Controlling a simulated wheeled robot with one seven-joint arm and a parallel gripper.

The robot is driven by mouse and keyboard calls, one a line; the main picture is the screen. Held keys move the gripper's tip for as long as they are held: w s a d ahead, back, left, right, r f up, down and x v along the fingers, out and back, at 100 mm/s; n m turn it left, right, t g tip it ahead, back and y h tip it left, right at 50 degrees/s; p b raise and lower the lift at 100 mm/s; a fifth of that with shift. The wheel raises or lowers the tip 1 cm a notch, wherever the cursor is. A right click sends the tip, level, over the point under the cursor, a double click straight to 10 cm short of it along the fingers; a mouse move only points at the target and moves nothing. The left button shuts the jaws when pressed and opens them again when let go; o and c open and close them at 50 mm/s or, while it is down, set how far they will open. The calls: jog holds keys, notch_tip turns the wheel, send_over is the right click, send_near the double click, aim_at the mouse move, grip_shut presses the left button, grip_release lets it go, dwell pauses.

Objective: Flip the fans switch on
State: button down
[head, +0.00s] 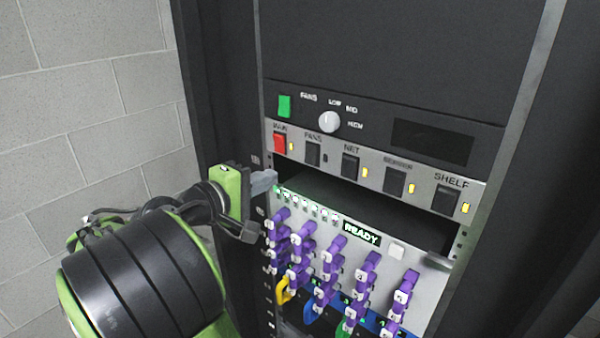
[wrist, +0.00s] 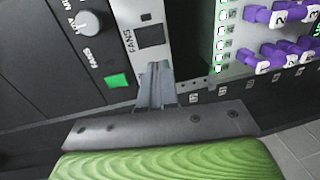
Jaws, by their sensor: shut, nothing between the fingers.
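The fans switch (head: 312,153) is a black rocker on the silver switch strip, second from the left under the label FANS. The small lamp (head: 325,159) beside it is dark. My gripper (head: 265,182) is shut and empty, at the left edge of the rack, below and left of the fans switch. In the wrist view the fans switch (wrist: 151,35) shows just beyond the closed fingertips (wrist: 157,68). I cannot tell whether they touch the strip. The red main switch (head: 280,143) shows in the head view but not in the wrist view.
Above is a panel with a green button (head: 285,105) and a fan knob (head: 329,121). Below are a dark gap and several purple plugs (head: 330,255) with cables.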

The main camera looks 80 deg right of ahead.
aim_at(309, 162)
jog(key=b+x, duration=0.2)
jog(key=x, duration=0.8)
jog(key=shift+s+d+b, duration=0.3)
jog(key=shift+b, duration=0.05)
jog(key=shift+d+f+b, duration=0.1)
jog(key=shift+f+b, duration=0.1)
jog(key=shift+b, duration=0.25)
jog(key=shift+r+h, duration=0.1)
jog(key=shift+h, duration=0.2)
jog(key=shift+d, duration=0.1)
